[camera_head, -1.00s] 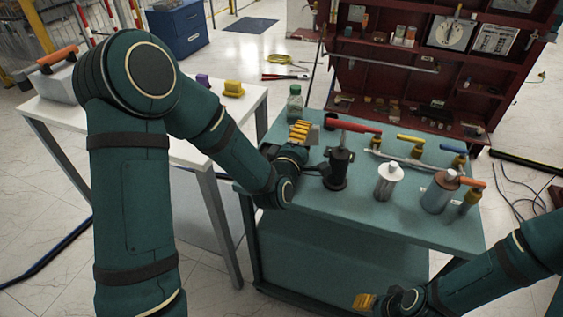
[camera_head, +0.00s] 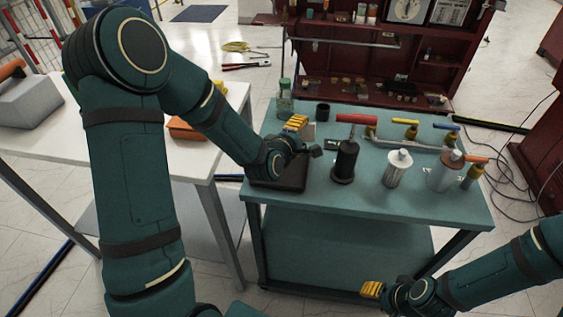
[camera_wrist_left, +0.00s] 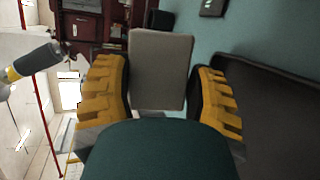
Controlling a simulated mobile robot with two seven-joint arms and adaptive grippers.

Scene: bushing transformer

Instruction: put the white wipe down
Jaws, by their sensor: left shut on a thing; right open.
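The white wipe (camera_wrist_left: 160,68) shows as a flat, pale grey-white pad between the yellow-padded fingers of my left gripper (camera_wrist_left: 160,95) in the left wrist view. In the head view the wipe (camera_head: 309,131) shows only as a small pale patch beside the yellow fingers of my left gripper (camera_head: 298,124). The gripper is shut on it, above the left end of the teal table (camera_head: 340,208). My right gripper (camera_head: 373,290) is open and empty, low in front of the table.
A dark tray (camera_head: 292,178) lies under my left wrist. A white table (camera_head: 60,148) is at left. The teal table's front strip is clear.

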